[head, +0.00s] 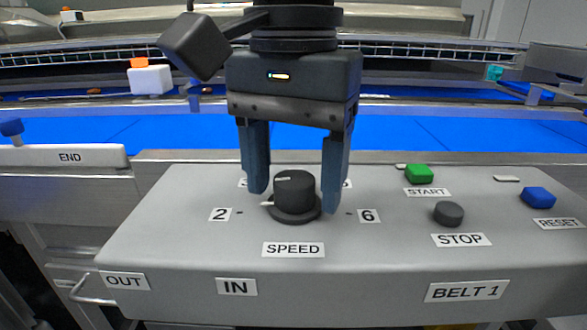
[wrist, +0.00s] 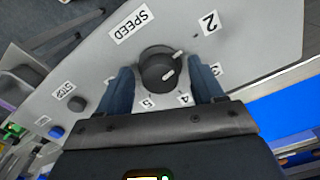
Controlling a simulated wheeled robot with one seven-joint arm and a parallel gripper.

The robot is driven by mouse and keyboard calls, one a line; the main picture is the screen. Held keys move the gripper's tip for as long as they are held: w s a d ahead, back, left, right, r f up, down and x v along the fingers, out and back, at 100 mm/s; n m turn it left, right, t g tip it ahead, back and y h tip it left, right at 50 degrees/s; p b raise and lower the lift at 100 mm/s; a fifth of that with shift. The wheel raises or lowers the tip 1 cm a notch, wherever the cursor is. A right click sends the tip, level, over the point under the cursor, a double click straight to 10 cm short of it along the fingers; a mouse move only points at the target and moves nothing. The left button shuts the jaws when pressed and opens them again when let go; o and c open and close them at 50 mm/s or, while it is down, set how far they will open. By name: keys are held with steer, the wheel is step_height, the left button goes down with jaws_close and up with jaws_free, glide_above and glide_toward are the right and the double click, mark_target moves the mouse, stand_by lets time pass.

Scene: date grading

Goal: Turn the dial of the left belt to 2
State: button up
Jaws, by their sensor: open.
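The black speed dial (head: 293,190) stands on the grey panel labelled BELT 1 (head: 466,291). Its white pointer mark faces left, roughly toward the "2" label (head: 220,214); I cannot tell if it lines up exactly. In the wrist view the dial (wrist: 156,69) has its mark toward the "2" label (wrist: 209,22). My gripper (head: 295,200) points down with its blue-grey fingers open, one on each side of the dial. A gap shows between the dial and the right finger in the wrist view. The fingers partly hide labels behind the dial.
Right of the dial are a green START button (head: 419,173), a dark STOP button (head: 449,213) and a blue RESET button (head: 538,197). A blue conveyor belt (head: 420,132) runs behind the panel. A block marked END (head: 70,157) is at the left.

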mark_target(293, 180)
steer(key=shift+r+p, duration=0.75)
steer(key=shift+r, duration=3.15)
